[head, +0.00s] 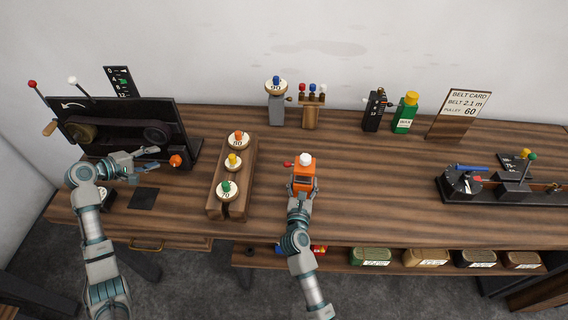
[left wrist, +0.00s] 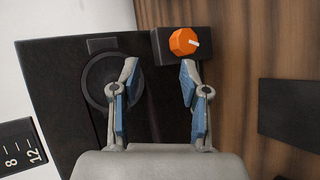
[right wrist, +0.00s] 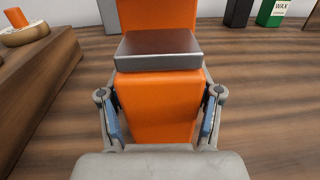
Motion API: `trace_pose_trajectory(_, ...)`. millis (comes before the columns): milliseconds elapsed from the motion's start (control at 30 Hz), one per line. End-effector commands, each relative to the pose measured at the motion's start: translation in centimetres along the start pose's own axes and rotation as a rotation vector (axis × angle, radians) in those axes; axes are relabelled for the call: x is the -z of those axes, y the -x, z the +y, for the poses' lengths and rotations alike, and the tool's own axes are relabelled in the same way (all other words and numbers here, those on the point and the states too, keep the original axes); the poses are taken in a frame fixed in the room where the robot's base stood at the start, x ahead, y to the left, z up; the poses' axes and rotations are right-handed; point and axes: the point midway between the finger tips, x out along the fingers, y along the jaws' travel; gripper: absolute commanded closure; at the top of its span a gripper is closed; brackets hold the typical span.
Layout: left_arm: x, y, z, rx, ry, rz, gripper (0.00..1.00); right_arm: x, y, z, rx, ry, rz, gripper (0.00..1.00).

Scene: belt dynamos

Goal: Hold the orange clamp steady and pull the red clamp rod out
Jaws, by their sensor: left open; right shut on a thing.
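The orange clamp (head: 304,176) stands upright on the bench in the head view, with a white knob on top. The red clamp rod (head: 289,164) sticks out of its left side. My right gripper (head: 300,193) is shut on the clamp's lower body; the right wrist view shows the orange body (right wrist: 157,105) between the fingers, under a dark metal block. The rod is not visible there. My left gripper (head: 152,160) is open and empty, in front of the black belt machine (head: 125,115) at the left. The left wrist view shows its spread fingers (left wrist: 158,85) over the machine.
A wooden rack (head: 217,207) with several knobbed pulleys stands between my two grippers. An orange knob (head: 175,160) on a dark block is close right of my left gripper. Bench space right of the clamp is clear up to the black lever device (head: 465,183).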

Motion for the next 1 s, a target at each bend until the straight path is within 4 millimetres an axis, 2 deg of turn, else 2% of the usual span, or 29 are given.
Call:
trace_pose_trajectory(33,-3.9,-3.2,1.1,-0.014,0.057,-0.112,0.55,0.3,0.0,-0.1,0.002,0.003,0.006,1.00)
trace_pose_trajectory(133,-11.4,-7.8,3.1,-0.007,0.171,-0.319,0.55,0.3,0.0,-0.1,0.002,0.003,0.006,1.00)
trace_pose_trajectory(200,-16.1,-9.8,4.5,0.012,0.230,-0.442,0.55,0.3,0.0,0.0,0.002,0.004,0.006,1.00)
trace_pose_trajectory(300,-21.5,-11.4,6.0,0.049,0.290,-0.580,0.55,0.3,0.1,0.0,0.003,0.004,0.006,1.00)
trace_pose_trajectory(400,-25.1,-12.1,7.0,0.082,0.325,-0.670,0.55,0.3,0.1,0.1,0.003,0.005,0.006,1.00)
trace_pose_trajectory(500,-27.0,-12.5,7.5,0.102,0.341,-0.714,0.55,0.3,0.1,0.1,0.004,0.005,0.006,1.00)
trace_pose_trajectory(667,-28.7,-13.8,7.6,0.110,0.348,-0.731,0.55,0.3,0.1,0.2,0.004,0.005,0.006,1.00)
trace_pose_trajectory(1000,-33.3,-19.0,7.7,0.109,0.348,-0.726,0.55,0.3,0.1,0.2,0.002,0.005,0.006,1.00)
